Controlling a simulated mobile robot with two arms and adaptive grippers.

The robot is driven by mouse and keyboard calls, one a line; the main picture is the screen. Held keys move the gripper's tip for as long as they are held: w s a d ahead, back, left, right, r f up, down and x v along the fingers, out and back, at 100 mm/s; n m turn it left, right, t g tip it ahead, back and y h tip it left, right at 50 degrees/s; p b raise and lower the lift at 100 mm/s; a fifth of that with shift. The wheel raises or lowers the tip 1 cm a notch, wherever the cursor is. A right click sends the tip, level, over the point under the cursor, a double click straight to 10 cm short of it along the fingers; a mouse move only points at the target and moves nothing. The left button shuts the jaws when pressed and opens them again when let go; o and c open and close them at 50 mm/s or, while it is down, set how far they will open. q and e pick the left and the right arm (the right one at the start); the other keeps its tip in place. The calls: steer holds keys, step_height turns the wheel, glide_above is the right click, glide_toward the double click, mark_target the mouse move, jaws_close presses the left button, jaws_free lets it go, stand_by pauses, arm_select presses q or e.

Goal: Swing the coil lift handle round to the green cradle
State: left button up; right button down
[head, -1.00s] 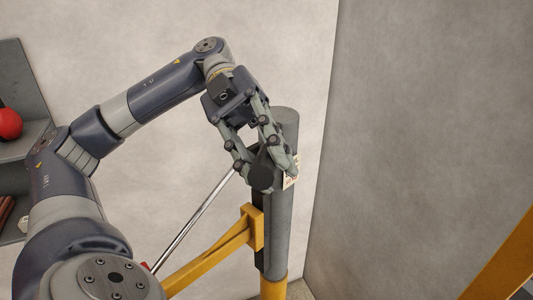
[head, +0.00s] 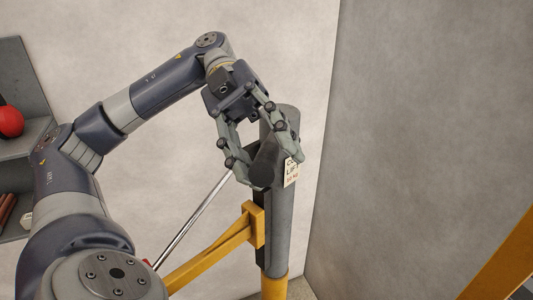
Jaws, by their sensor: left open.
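My left gripper (head: 268,166) is open in front of the grey post, its fingers on either side of a dark round grip (head: 264,173). The grip looks like the end of the coil lift handle. A slim metal rod (head: 193,220) slopes from near it to the lower left. Whether the fingers touch the grip I cannot tell. A pale tag (head: 291,172) reading "LIFT" hangs beside the right finger, partly covered. The green cradle is not in view. My right gripper is not in view.
The thick grey post (head: 274,235) stands on a yellow base, with a yellow bracket arm (head: 210,255) reaching to the lower left. A shelf (head: 30,140) with a red ball (head: 10,120) is at the left. Grey walls close in behind. A yellow beam (head: 500,255) crosses the lower right.

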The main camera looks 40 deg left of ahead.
arm_select(q)
steer(key=v, duration=0.7)
stand_by(0.5)
